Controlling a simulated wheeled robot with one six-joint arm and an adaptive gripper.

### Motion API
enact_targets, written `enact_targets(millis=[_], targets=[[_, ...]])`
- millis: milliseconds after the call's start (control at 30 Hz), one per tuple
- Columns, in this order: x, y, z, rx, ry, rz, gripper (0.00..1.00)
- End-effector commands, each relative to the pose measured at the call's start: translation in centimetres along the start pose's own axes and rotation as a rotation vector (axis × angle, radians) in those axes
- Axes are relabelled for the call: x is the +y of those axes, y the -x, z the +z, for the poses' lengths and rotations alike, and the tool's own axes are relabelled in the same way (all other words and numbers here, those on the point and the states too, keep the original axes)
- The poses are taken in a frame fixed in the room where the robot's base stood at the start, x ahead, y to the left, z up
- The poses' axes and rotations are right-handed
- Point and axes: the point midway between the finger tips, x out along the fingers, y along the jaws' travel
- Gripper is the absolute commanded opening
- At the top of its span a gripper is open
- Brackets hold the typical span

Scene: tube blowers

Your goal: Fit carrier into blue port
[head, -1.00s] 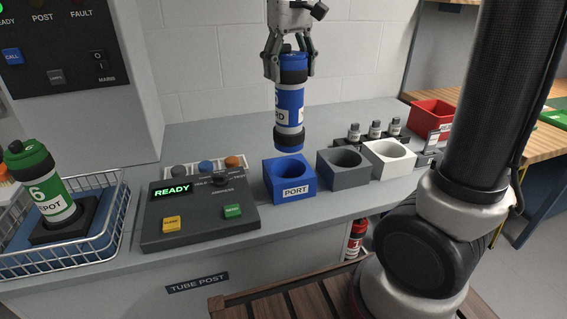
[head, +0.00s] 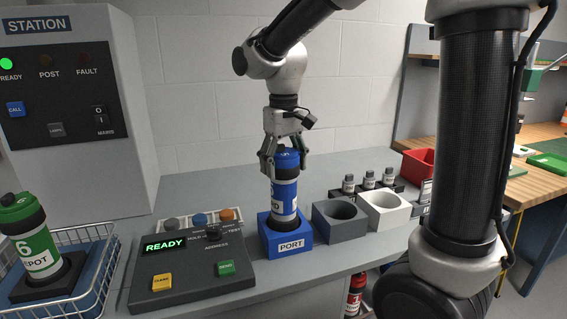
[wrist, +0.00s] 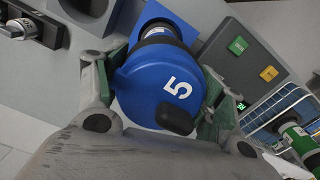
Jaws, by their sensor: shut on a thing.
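The blue carrier (head: 285,188) has a black band, a white label and a blue cap. It stands upright with its lower end inside the blue port block (head: 285,243), which is labelled PORT. How deep it sits is hidden by the block's wall. My gripper (head: 283,160) is shut on the carrier's top. In the wrist view the blue cap (wrist: 160,85), marked 5, lies between the fingers, with the blue port (wrist: 165,18) behind it.
Grey (head: 340,222) and white (head: 385,211) socket blocks stand right of the port. A control panel (head: 195,262) reading READY is to the left. A green carrier (head: 36,245) stands in a wire basket (head: 95,262). A red bin (head: 417,165) is at the back right.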

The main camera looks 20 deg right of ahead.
Motion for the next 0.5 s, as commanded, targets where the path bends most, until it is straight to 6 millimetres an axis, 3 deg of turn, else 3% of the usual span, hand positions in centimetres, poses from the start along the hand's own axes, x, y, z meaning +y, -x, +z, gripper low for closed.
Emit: enact_targets(millis=[400, 433, 500], targets=[[0.0, -0.99, -0.02, 0.0, 0.0, 0.0, 0.22], [0.0, -1.01, 0.0, -0.001, 0.0, 0.0, 0.72], [0.0, -1.0, 0.0, -0.001, 0.0, 0.0, 0.85]])
